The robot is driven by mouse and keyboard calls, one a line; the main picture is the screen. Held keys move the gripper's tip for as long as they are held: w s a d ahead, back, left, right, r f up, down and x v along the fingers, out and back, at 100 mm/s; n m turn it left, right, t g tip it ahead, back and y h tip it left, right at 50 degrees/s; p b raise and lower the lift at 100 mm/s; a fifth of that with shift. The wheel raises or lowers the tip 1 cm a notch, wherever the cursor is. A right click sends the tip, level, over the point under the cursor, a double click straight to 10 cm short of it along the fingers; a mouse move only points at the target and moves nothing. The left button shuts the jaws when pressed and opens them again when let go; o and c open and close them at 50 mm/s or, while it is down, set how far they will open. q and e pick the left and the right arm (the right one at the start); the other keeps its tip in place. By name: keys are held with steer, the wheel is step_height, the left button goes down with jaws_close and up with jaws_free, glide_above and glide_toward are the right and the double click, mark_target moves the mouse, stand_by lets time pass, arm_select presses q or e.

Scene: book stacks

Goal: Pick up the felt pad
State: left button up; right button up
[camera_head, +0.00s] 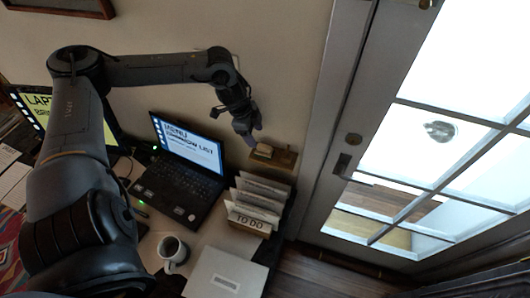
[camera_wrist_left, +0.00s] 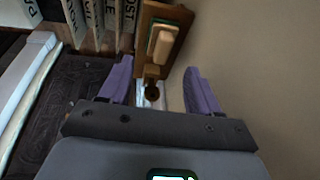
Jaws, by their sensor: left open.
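What seems to be the felt pad (camera_wrist_left: 164,44) is a small beige block on a darker greenish base. It lies in a wooden holder (camera_wrist_left: 180,14) near the wall, and also shows in the head view (camera_head: 264,150). My left gripper (camera_head: 253,138) hangs just above the holder's left end. In the left wrist view its purple fingers (camera_wrist_left: 158,70) are spread apart with nothing gripped between them. The pad lies ahead of the fingers, between their lines. A round dark brown part sits nearer in the gap. My right gripper does not show.
The wall runs close behind the holder. A glazed door (camera_head: 400,150) is at the right.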

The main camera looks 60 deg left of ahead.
mark_target(263, 147)
arm_select(q)
steer(key=shift+x, duration=2.1)
steer(key=shift+w+d+x, duration=0.15)
steer(key=shift+x, duration=0.8)
steer(key=shift+w+d+x, duration=0.1)
steer(key=shift+d+x, duration=0.05)
steer(key=shift+x, duration=0.8)
steer(key=shift+w+f, duration=0.2)
steer(key=shift+f, duration=0.4)
steer(key=c, duration=0.8)
steer(key=shift+o, duration=0.2)
steer(key=shift+r, duration=0.15)
